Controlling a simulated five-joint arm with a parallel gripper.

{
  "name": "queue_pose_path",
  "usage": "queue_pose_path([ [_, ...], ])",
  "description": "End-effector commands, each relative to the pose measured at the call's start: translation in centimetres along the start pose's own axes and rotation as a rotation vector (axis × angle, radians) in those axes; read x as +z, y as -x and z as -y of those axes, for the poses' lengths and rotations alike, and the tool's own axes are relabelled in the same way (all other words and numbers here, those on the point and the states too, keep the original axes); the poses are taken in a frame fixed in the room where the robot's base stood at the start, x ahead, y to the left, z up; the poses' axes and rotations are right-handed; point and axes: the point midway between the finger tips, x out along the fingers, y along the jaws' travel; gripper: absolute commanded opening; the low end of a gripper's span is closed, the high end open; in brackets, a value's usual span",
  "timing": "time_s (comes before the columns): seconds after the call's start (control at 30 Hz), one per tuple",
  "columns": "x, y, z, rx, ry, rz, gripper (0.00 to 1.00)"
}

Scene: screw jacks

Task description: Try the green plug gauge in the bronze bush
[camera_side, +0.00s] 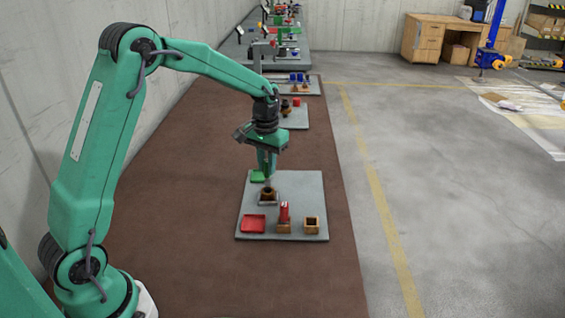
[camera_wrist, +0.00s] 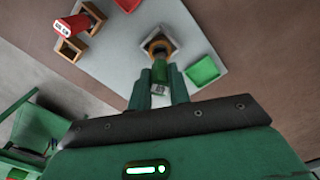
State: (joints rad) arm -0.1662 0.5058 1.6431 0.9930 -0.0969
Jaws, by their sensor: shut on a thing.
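My gripper (camera_side: 267,180) is over the grey plate (camera_side: 300,190), pointing down. It also shows in the wrist view (camera_wrist: 160,92), with its jaws shut on the green plug gauge (camera_wrist: 160,73). In the side view the jaws largely hide the gauge. The bronze bush (camera_wrist: 157,43) sits in a dark square holder straight ahead of the gauge, and it shows right below my gripper in the side view (camera_side: 268,191). The gauge's lower end overlaps the bush in the wrist view. I cannot tell whether it is inside the bush or just above it.
A green tray (camera_side: 258,177) lies behind the bush. Along the plate's front are a red tray (camera_side: 253,223), a red gauge (camera_side: 284,211) upright in a brown block (camera_side: 284,228), and an empty-looking brown square block (camera_side: 312,225). The plate's right side is clear.

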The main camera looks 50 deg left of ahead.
Motion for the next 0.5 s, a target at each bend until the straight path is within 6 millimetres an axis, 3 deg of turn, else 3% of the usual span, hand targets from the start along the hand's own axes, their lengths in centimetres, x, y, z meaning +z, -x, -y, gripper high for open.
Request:
queue_pose_path([
  [0.5, 0.0, 3.2, 0.0, 0.000, 0.000, -0.002, 0.00],
])
